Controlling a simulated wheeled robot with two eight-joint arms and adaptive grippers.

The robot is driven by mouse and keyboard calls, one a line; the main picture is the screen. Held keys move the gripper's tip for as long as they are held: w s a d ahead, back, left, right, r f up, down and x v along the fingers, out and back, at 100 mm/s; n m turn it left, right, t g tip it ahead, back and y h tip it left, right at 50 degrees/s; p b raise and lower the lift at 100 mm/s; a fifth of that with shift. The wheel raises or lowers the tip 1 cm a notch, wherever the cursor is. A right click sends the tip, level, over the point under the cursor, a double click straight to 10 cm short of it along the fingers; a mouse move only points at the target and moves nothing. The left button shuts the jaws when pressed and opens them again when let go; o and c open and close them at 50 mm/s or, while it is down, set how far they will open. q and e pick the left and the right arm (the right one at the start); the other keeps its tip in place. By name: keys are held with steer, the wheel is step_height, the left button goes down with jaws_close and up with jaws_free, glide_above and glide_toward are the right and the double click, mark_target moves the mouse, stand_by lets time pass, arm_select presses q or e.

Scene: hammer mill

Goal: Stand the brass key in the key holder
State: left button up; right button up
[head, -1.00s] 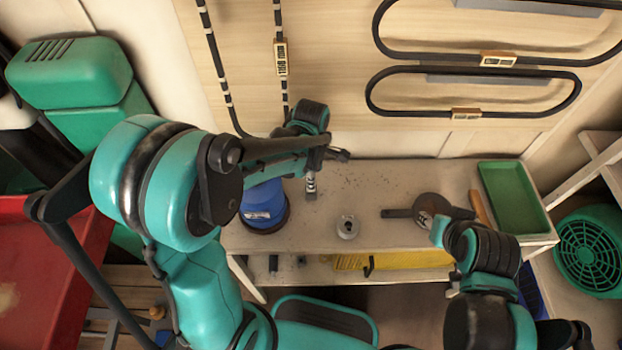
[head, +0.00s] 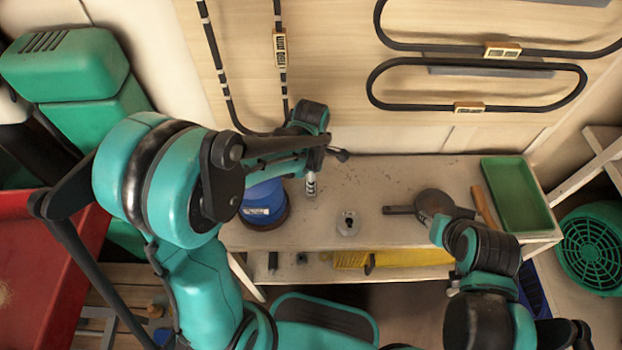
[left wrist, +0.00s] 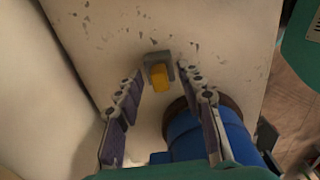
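In the left wrist view a small yellow brass-coloured block, which I take for the brass key (left wrist: 160,78), is at a grey U-shaped block, likely the key holder (left wrist: 152,61), on the bench. The key appears upright against or in the holder; how it is seated I cannot tell. My left gripper (left wrist: 160,73) is open, its two fingers on either side of the key with visible gaps. In the head view my left arm covers this spot and neither key nor holder shows clearly.
A blue can (head: 263,203) stands close to the left gripper. A grey round metal piece (head: 348,223) sits near the bench's front edge. A dark round tool with a handle (head: 433,204) and a green tray (head: 518,194) are farther right. The bench middle is mostly clear.

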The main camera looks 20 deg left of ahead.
arm_select(q)
step_height(320, 180, up, 12)
stand_by(0.7)
stand_by(0.4)
